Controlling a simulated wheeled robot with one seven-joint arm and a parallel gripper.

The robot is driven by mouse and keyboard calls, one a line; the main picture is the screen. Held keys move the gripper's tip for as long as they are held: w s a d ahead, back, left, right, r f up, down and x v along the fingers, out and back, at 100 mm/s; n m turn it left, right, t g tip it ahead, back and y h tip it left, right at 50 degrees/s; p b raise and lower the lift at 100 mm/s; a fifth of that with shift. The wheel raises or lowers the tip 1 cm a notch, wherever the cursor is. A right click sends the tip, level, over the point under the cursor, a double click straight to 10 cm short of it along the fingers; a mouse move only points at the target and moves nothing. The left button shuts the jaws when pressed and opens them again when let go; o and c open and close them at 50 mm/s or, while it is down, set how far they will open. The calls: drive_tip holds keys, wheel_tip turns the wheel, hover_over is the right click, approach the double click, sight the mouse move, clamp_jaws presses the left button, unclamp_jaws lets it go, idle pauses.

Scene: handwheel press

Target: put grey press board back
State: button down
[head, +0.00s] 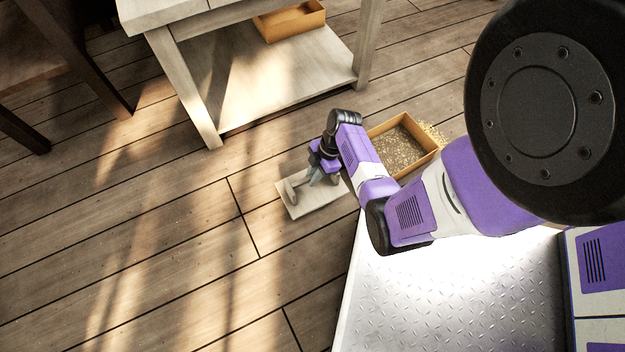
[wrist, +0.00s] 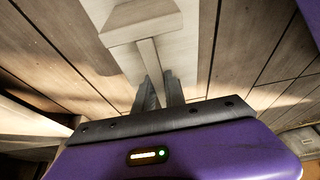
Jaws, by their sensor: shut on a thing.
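The grey press board (head: 312,201) is a pale flat plate with a raised handle on top, at the middle of the head view. In the wrist view, the board (wrist: 188,50) fills the upper middle, and its handle bar (wrist: 149,58) runs down between my fingers. My gripper (head: 320,178) is over the board, pointing down, and shut on the handle. Its fingers also show in the wrist view (wrist: 160,90). The far end of the handle is hidden by the gripper. I cannot tell whether the board rests on the floor or hangs just above it.
An open wooden box (head: 432,150) of brownish loose grains stands right of the gripper, with some grains spilled beside it. A pale table with a lower shelf (head: 270,88) stands behind; another box (head: 290,20) is on that shelf. Plank floor (head: 150,235) at left is clear.

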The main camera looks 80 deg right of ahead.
sight(309, 189)
drive_tip(key=shift+f+b, duration=1.1)
drive_tip(key=shift+f, duration=0.85)
drive_tip(key=shift+f, duration=0.15)
drive_tip(key=c, duration=1.4)
unclamp_jaws()
